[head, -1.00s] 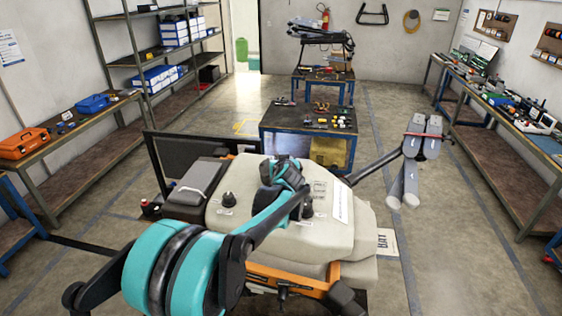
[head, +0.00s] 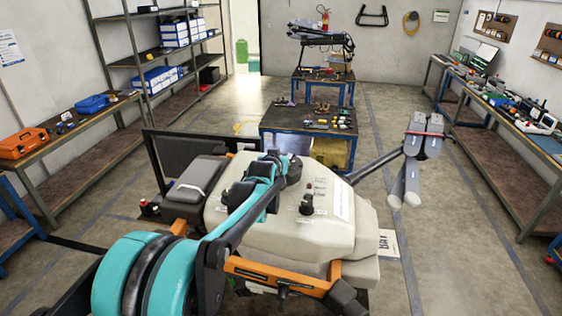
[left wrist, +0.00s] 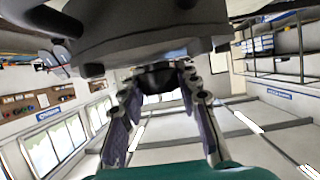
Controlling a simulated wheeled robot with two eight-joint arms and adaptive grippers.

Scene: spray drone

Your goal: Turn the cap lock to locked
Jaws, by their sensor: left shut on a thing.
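The drone's beige tank (head: 330,235) fills the middle of the head view. My left arm reaches over its top from the lower left and hides part of it. In the left wrist view my left gripper (left wrist: 158,72) is shut on a dark knob (left wrist: 157,80) under the tank's underside-looking grey body (left wrist: 140,40), as the view is upside down. In the head view the fingertips are hidden by the arm. I cannot read the lock's setting.
Folded grey drone arms (head: 423,135) stick out at the right. A black panel (head: 178,154) and grey box (head: 197,178) stand at the left of the tank. A blue worktable (head: 308,123) is behind.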

